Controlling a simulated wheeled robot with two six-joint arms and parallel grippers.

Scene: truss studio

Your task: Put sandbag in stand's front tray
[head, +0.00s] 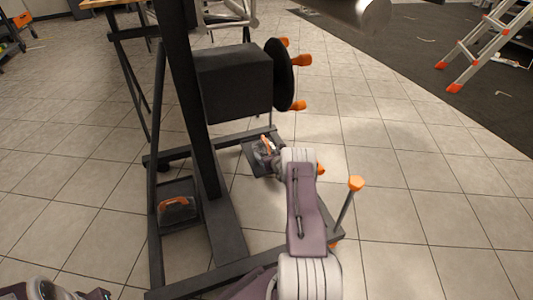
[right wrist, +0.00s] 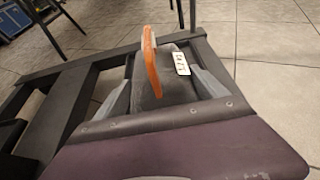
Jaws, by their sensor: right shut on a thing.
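My right gripper (head: 267,152) is shut on a grey sandbag with an orange handle (head: 265,145). In the right wrist view the sandbag (right wrist: 176,84) sits between the two grey fingers (right wrist: 160,92), with a white tag on it. It is at a dark tray (head: 250,161) of the black stand (head: 222,240); I cannot tell whether it rests on the tray or hangs just above. A second sandbag (head: 177,208) with an orange handle lies in the stand's other tray (head: 185,187), at left. Only a piece of my left arm shows at the bottom left; its fingers do not.
The stand's upright carries a large black box (head: 235,82) and a disc (head: 279,75) with orange knobs above my right gripper. An orange-topped lever (head: 349,200) rises right of my arm. A stepladder (head: 488,45) stands far right. The tiled floor at right is clear.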

